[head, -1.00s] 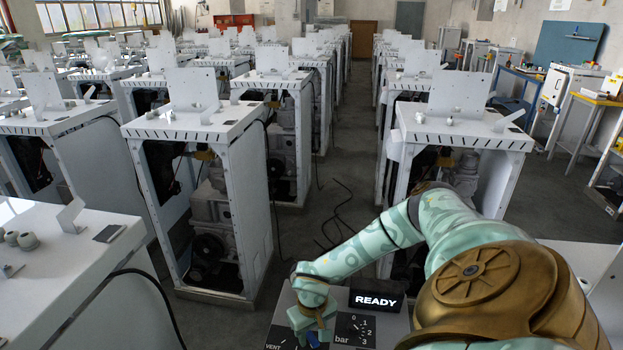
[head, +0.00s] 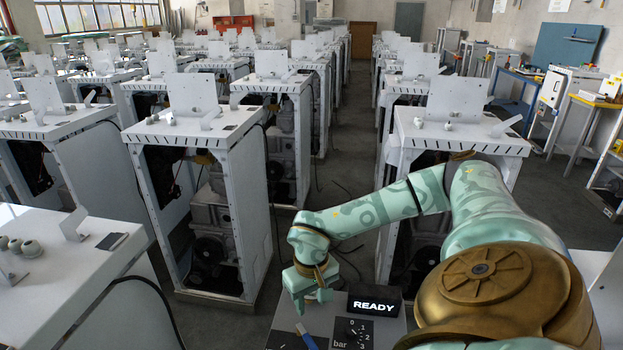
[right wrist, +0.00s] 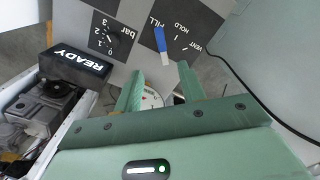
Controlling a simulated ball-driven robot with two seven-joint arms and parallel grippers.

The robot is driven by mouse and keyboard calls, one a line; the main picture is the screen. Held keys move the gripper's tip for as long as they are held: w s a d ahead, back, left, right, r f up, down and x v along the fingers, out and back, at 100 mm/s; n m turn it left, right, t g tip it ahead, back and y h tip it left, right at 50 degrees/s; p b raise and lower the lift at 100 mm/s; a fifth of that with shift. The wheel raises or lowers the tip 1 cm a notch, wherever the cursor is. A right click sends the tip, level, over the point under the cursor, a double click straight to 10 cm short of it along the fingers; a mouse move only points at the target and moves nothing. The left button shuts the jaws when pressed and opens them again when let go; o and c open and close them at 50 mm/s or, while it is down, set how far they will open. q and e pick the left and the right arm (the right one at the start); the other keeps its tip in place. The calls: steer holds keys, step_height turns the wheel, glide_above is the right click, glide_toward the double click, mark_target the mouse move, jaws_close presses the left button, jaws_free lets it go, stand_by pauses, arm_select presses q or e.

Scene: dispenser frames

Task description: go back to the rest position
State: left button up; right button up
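My right gripper (head: 308,302) hangs above the front panel (head: 285,325) in the head view. In the right wrist view its two fingers (right wrist: 160,76) stand apart with nothing held between them. A blue lever (right wrist: 160,40) on the panel lies beside the word FILL, with HOLD and VENT printed near it, clear of the fingertips. The lever also shows below the gripper in the head view (head: 307,339). A black sign (head: 375,304) on the panel reads READY. My left gripper is in neither view.
Rows of white open-sided dispenser frames (head: 215,130) fill the room. One (head: 480,135) stands right behind my right arm. A dark-floored aisle (head: 345,150) runs between the rows. A bar gauge (right wrist: 105,38) sits beside the sign. A black cable (right wrist: 265,110) curves past the panel.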

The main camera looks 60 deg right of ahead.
steer(key=shift+r, duration=0.75)
